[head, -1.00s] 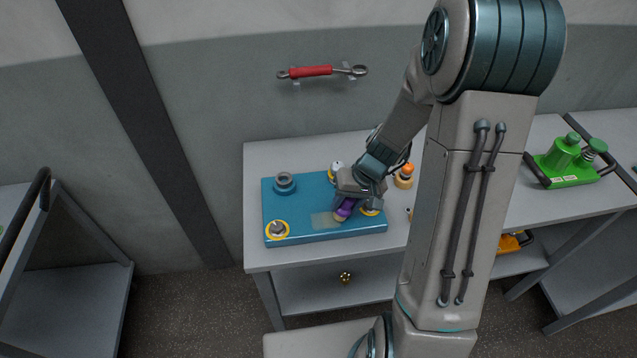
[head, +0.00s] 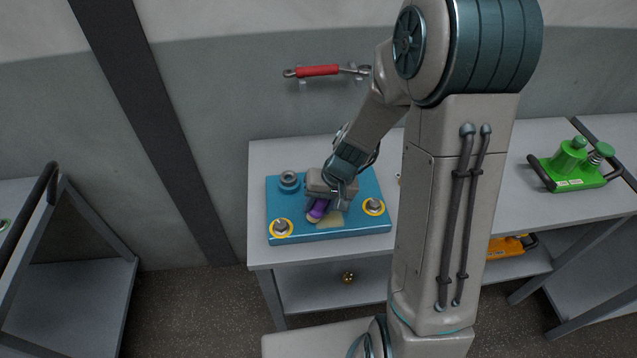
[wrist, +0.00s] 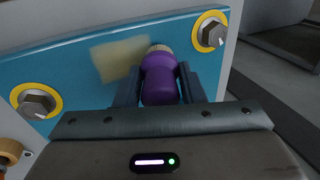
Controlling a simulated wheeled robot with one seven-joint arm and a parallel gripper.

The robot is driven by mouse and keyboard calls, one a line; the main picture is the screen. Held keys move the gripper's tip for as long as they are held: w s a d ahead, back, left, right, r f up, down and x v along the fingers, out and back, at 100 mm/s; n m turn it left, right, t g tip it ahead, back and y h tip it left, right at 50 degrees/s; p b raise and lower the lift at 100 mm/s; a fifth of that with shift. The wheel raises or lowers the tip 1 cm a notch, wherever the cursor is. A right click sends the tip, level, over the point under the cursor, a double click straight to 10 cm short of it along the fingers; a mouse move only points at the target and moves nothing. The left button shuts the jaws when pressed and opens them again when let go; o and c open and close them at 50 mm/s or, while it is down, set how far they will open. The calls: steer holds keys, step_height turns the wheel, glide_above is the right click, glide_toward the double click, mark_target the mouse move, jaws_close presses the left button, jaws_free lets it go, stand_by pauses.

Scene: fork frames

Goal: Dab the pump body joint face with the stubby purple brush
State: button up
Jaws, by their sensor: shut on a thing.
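The pump body is a blue block (head: 285,238) on the grey bench, with bolts in yellow rings and a pale tan joint face patch (head: 337,219) on top. The patch also shows in the wrist view (wrist: 117,58). My gripper (wrist: 159,76) is shut on the stubby purple brush (wrist: 160,82), which also shows in the head view (head: 318,208). The brush's tan tip (wrist: 159,49) points at the blue top beside the patch, on its left in the head view. I cannot tell whether the tip touches the surface. My gripper hides part of the block.
A red-handled wrench (head: 318,71) hangs on the wall. A green pump (head: 573,165) stands far right. Bench left of the block is narrow.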

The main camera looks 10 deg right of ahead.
step_height(320, 180, up, 3)
steer(key=shift+d+f+p, duration=0.1)
steer(key=shift+f+p, duration=0.1)
steer(key=shift+p, duration=0.3)
steer(key=shift+r+p, duration=1.5)
steer(key=shift+r, duration=0.8)
